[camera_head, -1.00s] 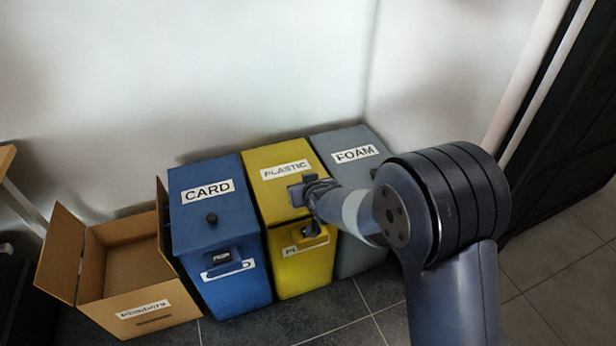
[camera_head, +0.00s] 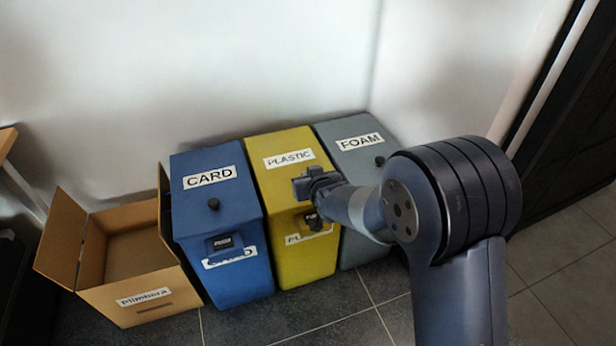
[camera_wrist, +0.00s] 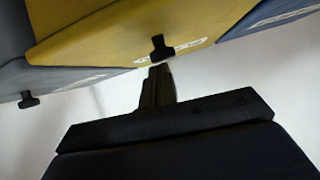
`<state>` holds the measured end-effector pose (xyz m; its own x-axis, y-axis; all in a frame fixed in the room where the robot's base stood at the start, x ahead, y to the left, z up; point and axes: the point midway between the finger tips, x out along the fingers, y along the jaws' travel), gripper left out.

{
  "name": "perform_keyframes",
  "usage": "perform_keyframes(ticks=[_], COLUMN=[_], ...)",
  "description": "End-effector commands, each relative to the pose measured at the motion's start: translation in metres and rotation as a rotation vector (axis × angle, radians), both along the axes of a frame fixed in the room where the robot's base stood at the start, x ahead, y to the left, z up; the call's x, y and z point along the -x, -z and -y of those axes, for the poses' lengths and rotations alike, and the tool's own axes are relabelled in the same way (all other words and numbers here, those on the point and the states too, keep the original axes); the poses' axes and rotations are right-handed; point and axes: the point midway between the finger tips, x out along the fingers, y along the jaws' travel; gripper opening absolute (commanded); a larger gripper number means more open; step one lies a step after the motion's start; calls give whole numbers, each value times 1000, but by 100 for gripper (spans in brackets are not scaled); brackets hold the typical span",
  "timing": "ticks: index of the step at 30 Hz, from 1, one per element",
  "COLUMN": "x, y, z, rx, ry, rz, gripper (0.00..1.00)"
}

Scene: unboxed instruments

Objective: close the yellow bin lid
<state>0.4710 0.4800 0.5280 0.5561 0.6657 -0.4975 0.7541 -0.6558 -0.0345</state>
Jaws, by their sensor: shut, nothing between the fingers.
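The yellow bin (camera_head: 306,262) stands between the blue and grey bins. Its lid (camera_head: 268,184), labelled PLASTIC, looks down and level with the lids beside it; part of its front edge is hidden by my gripper. My gripper (camera_head: 302,188) is over the front right part of this lid, shut and empty; the head view does not show whether it touches. In the wrist view, the yellow lid (camera_wrist: 110,30) fills the top with its black knob (camera_wrist: 161,47), and my shut fingers (camera_wrist: 157,86) are just below that knob, apparently apart from it.
The blue CARD bin (camera_head: 240,278) is at the left and the grey FOAM bin (camera_head: 362,249) at the right, both with lids down. An open cardboard box (camera_head: 150,298) stands left of the blue bin. The wall is close behind; tiled floor (camera_head: 330,322) is clear in front.

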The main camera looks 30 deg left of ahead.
Motion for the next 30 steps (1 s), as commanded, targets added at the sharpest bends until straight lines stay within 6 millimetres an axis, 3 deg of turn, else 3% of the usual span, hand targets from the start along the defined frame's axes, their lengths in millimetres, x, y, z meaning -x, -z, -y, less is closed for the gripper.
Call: perform_keyframes(ticks=[1,4,8,13,15,30], x=[7,5,2,-6,4,50], y=[27,20,-2,-48,-36,-12], z=[8,8,6,2,13,67], rx=[48,45,30,-1,5,-3], ry=[0,1,4,10,10,9], rz=[-39,-35,-23,3,-3,3], gripper=[0,0,0,0,0,0])
